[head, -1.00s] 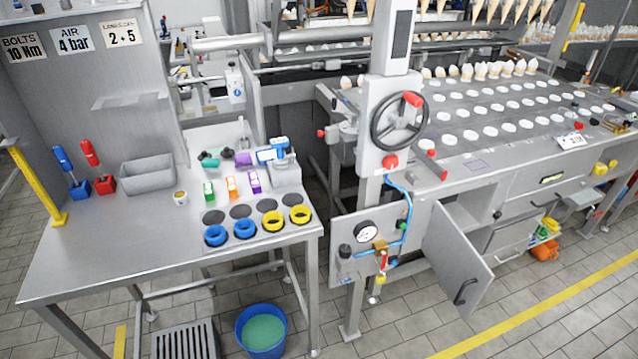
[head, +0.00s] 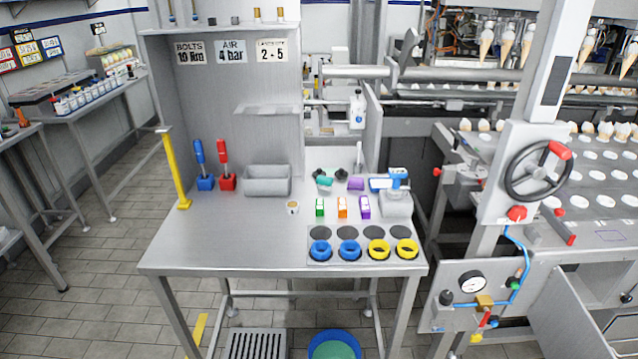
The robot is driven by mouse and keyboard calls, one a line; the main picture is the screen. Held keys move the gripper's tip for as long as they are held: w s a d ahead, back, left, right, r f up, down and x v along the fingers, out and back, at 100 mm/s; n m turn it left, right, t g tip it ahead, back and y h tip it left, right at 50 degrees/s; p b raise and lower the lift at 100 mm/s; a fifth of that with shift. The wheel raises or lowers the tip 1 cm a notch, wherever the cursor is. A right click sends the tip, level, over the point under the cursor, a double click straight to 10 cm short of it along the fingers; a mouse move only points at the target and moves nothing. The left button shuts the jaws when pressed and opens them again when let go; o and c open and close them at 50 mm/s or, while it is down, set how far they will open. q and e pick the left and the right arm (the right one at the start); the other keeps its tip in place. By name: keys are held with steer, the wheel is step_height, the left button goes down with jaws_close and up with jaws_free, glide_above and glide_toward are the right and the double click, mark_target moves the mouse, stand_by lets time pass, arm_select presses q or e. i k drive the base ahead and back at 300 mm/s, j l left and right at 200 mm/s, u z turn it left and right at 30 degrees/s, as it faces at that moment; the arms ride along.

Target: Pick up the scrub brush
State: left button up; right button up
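I cannot make out a scrub brush for certain in the head view. A blue-handled tool (head: 199,152) stands upright in a blue block and a red-handled tool (head: 223,152) in a red block, at the back left of the metal workbench (head: 215,245). I cannot tell whether either is a brush. A blue bucket (head: 314,351) with green contents stands on the floor below the bench, cut by the bottom edge. Neither of my grippers is in view.
The bench holds a grey bin (head: 267,181), a small cup (head: 293,208), blue rings (head: 320,251), yellow rings (head: 378,250) and small coloured pieces. Its front left is bare. A yellow post (head: 176,172) stands at its left edge. The handwheel machine (head: 537,170) is at right.

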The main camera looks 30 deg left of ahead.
mark_target(323, 182)
steer(key=k+j+u, duration=0.15)
steer(key=j+u, duration=0.2)
steer(key=k+j+u, duration=0.1)
steer(key=j+u, duration=0.25)
